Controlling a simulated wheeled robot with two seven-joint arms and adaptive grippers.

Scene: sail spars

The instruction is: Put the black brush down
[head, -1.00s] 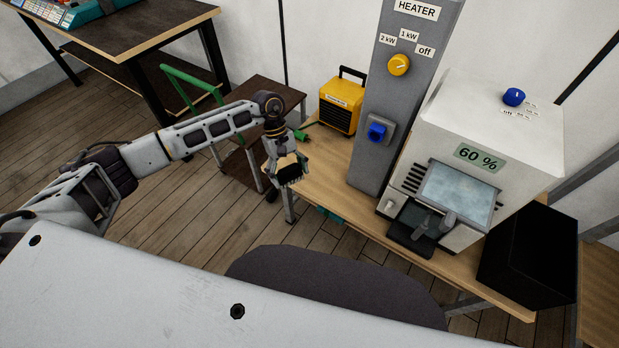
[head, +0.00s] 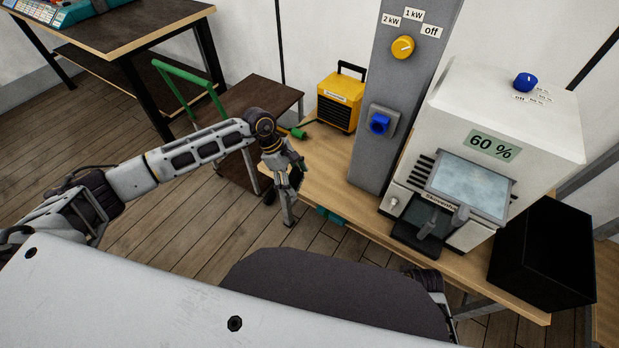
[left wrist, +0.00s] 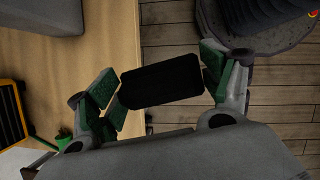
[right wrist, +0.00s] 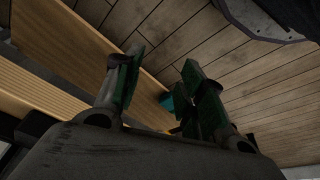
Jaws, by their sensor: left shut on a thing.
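The black brush (left wrist: 160,82) shows in the left wrist view as a dark block between the two green-padded fingers of my left gripper (left wrist: 165,84). The left gripper is shut on it. Wooden bench top and plank floor show beyond the brush.
A grey heater post (head: 400,110), a yellow heater (head: 341,100) and a white machine (head: 500,110) marked 60 % stand on the bench. A black box (head: 545,250) is at the right. A dark small table (head: 255,100) is behind my left gripper. The bench's left front is clear.

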